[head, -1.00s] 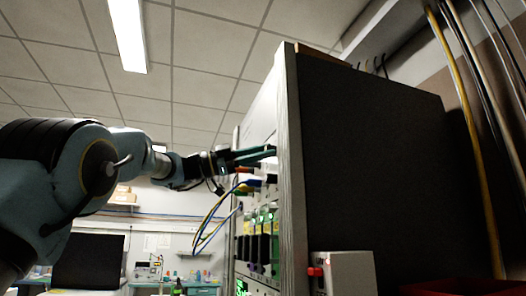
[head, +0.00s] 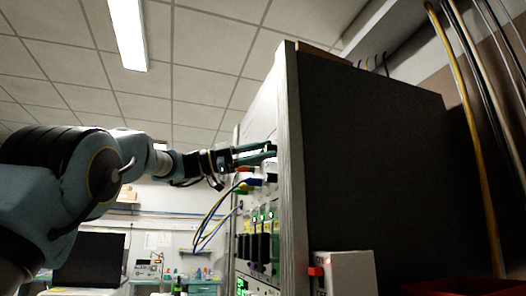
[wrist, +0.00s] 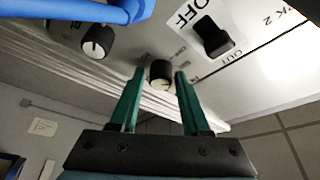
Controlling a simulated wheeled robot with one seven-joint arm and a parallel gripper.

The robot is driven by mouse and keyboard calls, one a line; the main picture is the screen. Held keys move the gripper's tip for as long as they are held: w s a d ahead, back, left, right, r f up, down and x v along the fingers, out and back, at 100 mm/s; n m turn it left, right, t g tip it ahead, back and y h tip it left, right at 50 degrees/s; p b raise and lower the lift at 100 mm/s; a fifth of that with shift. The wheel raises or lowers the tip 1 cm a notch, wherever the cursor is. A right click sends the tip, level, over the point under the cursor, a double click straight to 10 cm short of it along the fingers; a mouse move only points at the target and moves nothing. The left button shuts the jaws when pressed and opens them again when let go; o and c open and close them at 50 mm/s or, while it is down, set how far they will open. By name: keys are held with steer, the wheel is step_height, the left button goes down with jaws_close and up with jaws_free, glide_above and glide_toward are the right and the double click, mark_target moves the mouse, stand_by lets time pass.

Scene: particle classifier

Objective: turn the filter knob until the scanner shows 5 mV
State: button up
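My gripper (wrist: 160,76) is open, with its two teal fingers on either side of a small black knob (wrist: 161,72) with a pale face. Thin gaps show between knob and fingertips; I cannot tell how deep the knob sits between them. Its label is too blurred to read, so I cannot tell whether it is the filter knob. A second similar knob (wrist: 97,41) sits up and left. In the head view my gripper (head: 272,152) reaches to the cabinet's front panel, and the knob is hidden. No mV reading is legible.
A black switch (wrist: 212,36) marked OFF is up and right of the knob. A blue cable (wrist: 85,10) crosses the wrist view's top left. Cables (head: 212,217) hang from the panel below my gripper. The dark cabinet side (head: 365,170) fills the right.

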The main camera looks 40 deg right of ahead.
steer(key=shift+w, duration=0.1)
steer(key=b+v, duration=0.3)
steer(key=v, duration=0.7)
steer(key=shift+a, duration=0.3)
steer(key=shift+w+f, duration=0.15)
steer(key=shift+w, duration=0.05)
